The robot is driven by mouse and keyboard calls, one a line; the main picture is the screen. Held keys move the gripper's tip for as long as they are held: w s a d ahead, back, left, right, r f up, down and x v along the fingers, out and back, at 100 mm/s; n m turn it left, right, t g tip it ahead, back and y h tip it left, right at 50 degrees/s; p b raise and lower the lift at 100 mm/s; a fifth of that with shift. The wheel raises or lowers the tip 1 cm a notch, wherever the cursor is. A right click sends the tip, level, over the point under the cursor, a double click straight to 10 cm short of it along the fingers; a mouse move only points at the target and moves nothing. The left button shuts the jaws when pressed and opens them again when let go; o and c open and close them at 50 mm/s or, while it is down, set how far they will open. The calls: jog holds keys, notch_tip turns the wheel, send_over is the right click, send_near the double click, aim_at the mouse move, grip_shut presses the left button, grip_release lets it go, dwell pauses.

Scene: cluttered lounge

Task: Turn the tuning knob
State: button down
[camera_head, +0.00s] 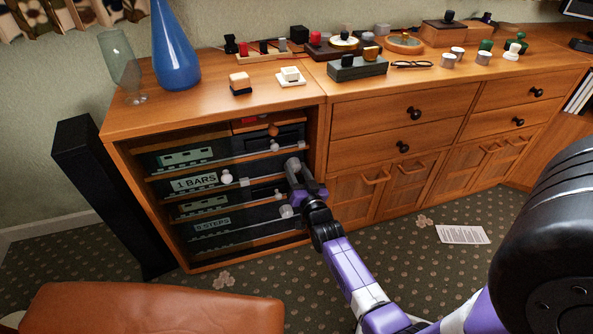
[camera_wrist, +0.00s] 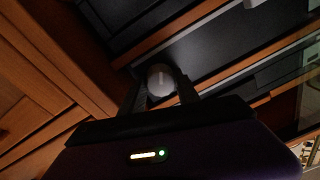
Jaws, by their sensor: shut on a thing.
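The tuning knob (camera_wrist: 160,78) is a round grey knob with a pale line mark, between my two fingers in the wrist view. It sits on the dark front of a unit in the open cabinet. My gripper (camera_head: 297,184) is at the right side of the cabinet opening in the head view, shut on the knob. In the wrist view my gripper (camera_wrist: 161,92) has one finger on each side of the knob. The gripper partly hides the unit's front in the head view.
The wooden cabinet (camera_head: 222,104) holds stacked units with displays, one reading "1 BARS" (camera_head: 194,183) and one "5 STEPS" (camera_head: 211,226). Another pale knob (camera_head: 227,177) is left of my gripper. A dark tower (camera_head: 105,200) stands left; an orange-brown seat (camera_head: 150,310) is in front.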

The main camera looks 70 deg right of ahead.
jog(key=c, duration=0.9)
grip_release()
jog(key=shift+p+v, duration=1.45)
jog(key=shift+v, duration=2.5)
jog(key=shift+w, duration=0.15)
